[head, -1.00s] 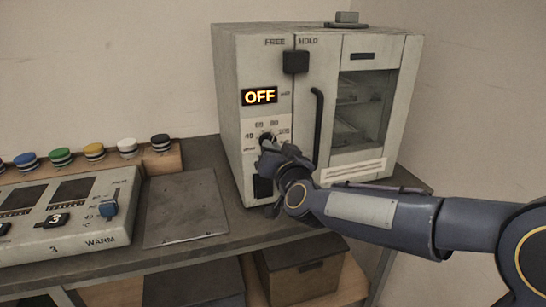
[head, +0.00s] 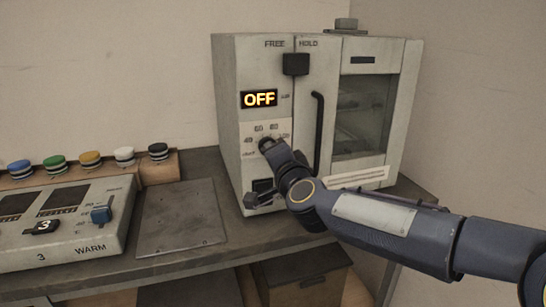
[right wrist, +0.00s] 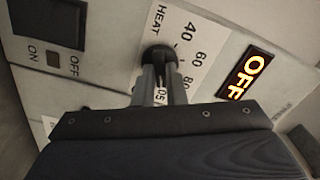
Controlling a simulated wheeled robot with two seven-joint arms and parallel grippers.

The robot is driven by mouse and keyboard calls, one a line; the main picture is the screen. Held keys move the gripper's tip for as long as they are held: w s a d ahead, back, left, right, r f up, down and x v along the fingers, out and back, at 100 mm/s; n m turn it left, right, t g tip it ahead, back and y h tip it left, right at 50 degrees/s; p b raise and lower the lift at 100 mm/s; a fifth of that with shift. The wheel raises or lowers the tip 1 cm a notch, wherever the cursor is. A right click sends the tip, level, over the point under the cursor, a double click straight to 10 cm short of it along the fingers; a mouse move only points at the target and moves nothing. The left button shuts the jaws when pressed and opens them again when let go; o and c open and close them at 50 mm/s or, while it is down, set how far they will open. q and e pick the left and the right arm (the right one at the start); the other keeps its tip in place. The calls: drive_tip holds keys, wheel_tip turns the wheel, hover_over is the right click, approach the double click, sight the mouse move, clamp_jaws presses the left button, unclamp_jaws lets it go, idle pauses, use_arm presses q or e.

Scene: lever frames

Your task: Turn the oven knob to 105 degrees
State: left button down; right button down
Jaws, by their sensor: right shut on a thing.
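The oven (head: 362,70) is a pale box standing on the bench at the centre right. Its black knob (right wrist: 158,57) sits on a white dial plate marked HEAT, 40, 60, 80 and 105. My right gripper (right wrist: 158,82) is shut on the knob, with its fingers on either side of it. In the head view the knob is mostly hidden behind my right gripper (head: 268,148). The oven display (head: 259,98) reads OFF in orange; it also shows in the right wrist view (right wrist: 250,75). The knob's pointer angle cannot be made out. My left gripper is not in view.
A black FREE/HOLD slider (head: 296,64) and a dark door handle (head: 318,130) are close to the knob. An ON/OFF switch (right wrist: 48,22) is below the dial. A control box (head: 70,225), several coloured buttons and a flat grey plate (head: 180,217) lie to the left.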

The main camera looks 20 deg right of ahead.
drive_tip(key=shift+m, duration=0.3)
drive_tip(key=c, duration=1.5)
unclamp_jaws()
drive_tip(key=shift+s, duration=0.1)
drive_tip(key=s, duration=0.7)
drive_tip(key=shift+s+d+p, duration=0.15)
drive_tip(key=shift+s+p, duration=0.15)
drive_tip(key=shift+p, duration=0.1)
